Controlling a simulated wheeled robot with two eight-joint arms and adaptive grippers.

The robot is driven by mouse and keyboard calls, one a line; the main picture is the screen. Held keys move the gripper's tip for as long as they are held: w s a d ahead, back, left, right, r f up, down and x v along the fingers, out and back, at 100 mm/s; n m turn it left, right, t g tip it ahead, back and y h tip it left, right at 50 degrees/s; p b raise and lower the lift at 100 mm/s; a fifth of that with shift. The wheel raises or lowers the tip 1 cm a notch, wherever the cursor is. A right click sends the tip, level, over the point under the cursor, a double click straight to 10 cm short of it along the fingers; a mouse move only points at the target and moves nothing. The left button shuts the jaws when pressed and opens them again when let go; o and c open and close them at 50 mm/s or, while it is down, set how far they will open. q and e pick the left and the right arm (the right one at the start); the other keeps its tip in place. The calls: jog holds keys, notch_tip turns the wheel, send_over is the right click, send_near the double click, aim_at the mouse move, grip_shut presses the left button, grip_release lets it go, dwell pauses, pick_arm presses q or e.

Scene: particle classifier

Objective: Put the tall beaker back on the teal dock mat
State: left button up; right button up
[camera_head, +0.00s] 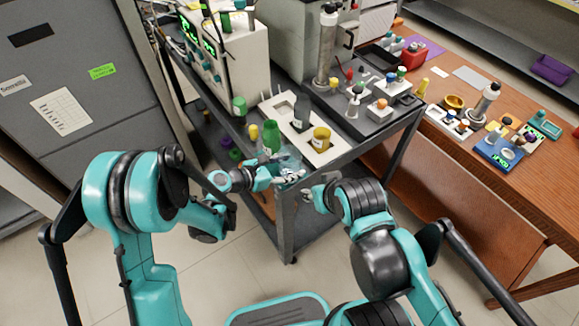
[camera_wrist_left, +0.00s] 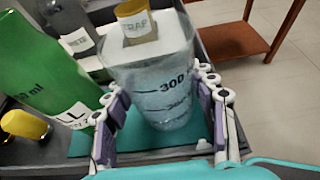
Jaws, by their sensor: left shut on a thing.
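In the head view the beaker (camera_head: 288,163) is at the bench's front edge, partly hidden by my left gripper (camera_head: 284,177). The teal mat (camera_wrist_left: 82,144) shows under and beside the beaker in the left wrist view. Whether the beaker's base touches the mat I cannot tell. My right gripper (camera_head: 312,192) is beside the bench corner, near the left one; its finger opening is too small to tell.
A green bottle (camera_wrist_left: 40,65) stands close to the left of the beaker. A wooden table (camera_head: 510,190) is at the right.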

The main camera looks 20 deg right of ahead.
pick_arm(q)
jog(key=shift+f, duration=0.2)
jog(key=o, duration=1.2)
jog(key=shift+r, duration=0.1)
